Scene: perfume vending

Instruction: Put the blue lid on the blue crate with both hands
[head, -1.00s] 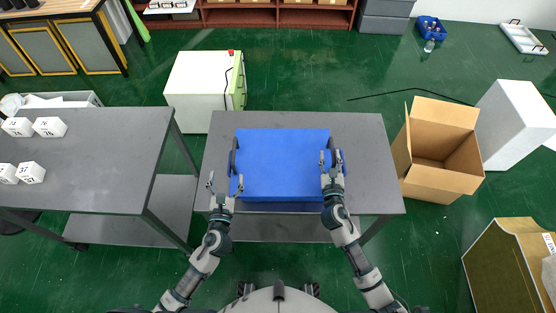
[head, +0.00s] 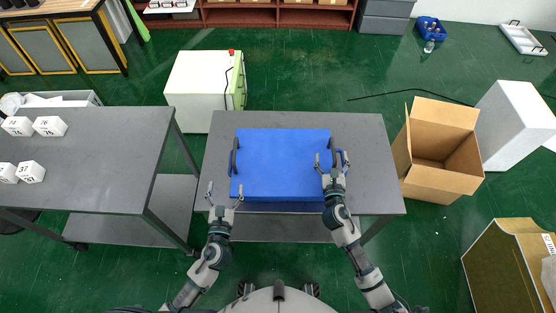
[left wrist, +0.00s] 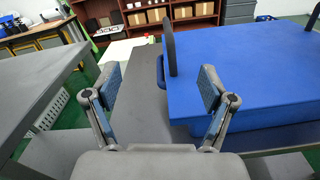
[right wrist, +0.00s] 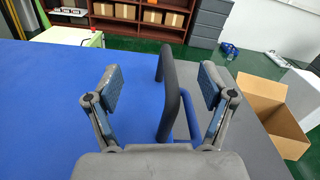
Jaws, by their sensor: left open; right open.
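The blue lid (head: 282,162) lies on top of the blue crate (head: 280,204) on the grey table, covering its top. Dark handles stand at the lid's left side (head: 234,157) and right side (head: 334,156). My left gripper (head: 225,193) is open and empty, off the lid's front left corner. In the left wrist view the left handle (left wrist: 170,45) stands ahead, beyond the fingers. My right gripper (head: 326,162) is open at the lid's right side. In the right wrist view the right handle (right wrist: 170,90) shows between its spread fingers, which are apart from it.
The grey table (head: 372,170) has free room on both sides of the crate. Another grey table (head: 90,175) with white numbered boxes stands at left. An open cardboard box (head: 436,150) stands on the floor at right. A white cabinet (head: 202,88) is behind.

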